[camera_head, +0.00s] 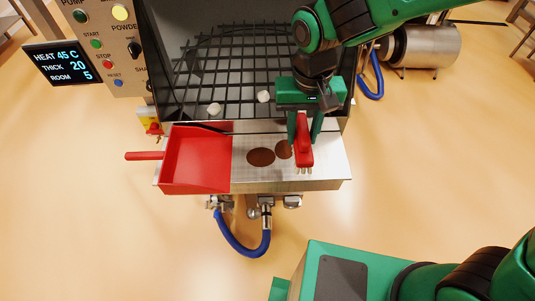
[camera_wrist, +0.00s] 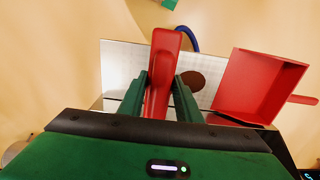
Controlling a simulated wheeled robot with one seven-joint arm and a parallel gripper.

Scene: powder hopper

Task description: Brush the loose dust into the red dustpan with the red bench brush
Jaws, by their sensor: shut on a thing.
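My gripper (camera_head: 304,128) is shut on the red bench brush (camera_head: 304,147), at the right part of the metal shelf. Its pale bristles point toward the shelf's front edge; I cannot tell if they touch the shelf. In the wrist view the brush (camera_wrist: 163,70) stands between my fingers (camera_wrist: 160,95). The red dustpan (camera_head: 197,160) lies at the shelf's left end, its handle pointing left; it is at the right in the wrist view (camera_wrist: 260,80). Two brown dust patches, one larger (camera_head: 261,156) and one partly hidden by the brush (camera_head: 284,149), lie between pan and brush.
The metal shelf (camera_head: 335,170) fronts a hopper with a dark grate (camera_head: 230,70), on which two whitish lumps (camera_head: 264,96) lie. A control panel (camera_head: 110,45) and a display (camera_head: 63,63) stand at the left.

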